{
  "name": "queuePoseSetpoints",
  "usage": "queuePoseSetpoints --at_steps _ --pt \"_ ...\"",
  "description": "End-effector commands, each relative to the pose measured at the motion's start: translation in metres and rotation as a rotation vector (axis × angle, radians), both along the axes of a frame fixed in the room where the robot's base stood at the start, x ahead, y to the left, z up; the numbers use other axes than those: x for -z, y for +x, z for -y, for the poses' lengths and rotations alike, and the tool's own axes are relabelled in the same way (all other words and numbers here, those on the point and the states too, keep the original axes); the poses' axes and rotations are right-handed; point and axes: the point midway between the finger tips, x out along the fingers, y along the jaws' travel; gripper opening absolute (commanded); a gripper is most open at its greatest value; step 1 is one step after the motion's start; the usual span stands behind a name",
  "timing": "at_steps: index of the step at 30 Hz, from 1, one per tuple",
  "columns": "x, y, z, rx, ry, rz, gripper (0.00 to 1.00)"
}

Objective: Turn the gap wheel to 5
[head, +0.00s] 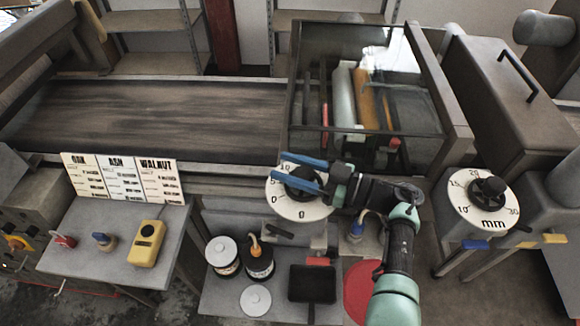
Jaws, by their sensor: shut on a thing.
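A round white dial with a black knob, the likely gap wheel (286,207), sits on the front of the machine below the glass hood. My gripper (279,167) reaches in from the right, its two blue fingers lying either side of the black knob (302,182), shut on it. A 10 shows near the dial's upper left edge and 0 marks along its lower edge. The fingers and wrist cover part of the face, so I cannot tell the exact setting.
A second dial marked mm (484,205) is at right. A glass hood (350,60) stands behind my gripper. A table at left holds a yellow box (147,243) and sample cards (122,180).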

Motion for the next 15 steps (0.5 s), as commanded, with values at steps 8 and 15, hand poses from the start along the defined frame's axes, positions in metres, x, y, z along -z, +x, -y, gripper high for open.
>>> queuePoseSetpoints --at_steps 8,15 --pt "-0.001 0.0006 -0.0001 0.001 0.0 0.002 0.8" --pt "-0.0003 0.0002 0.0 0.001 0.0 0.001 0.8"
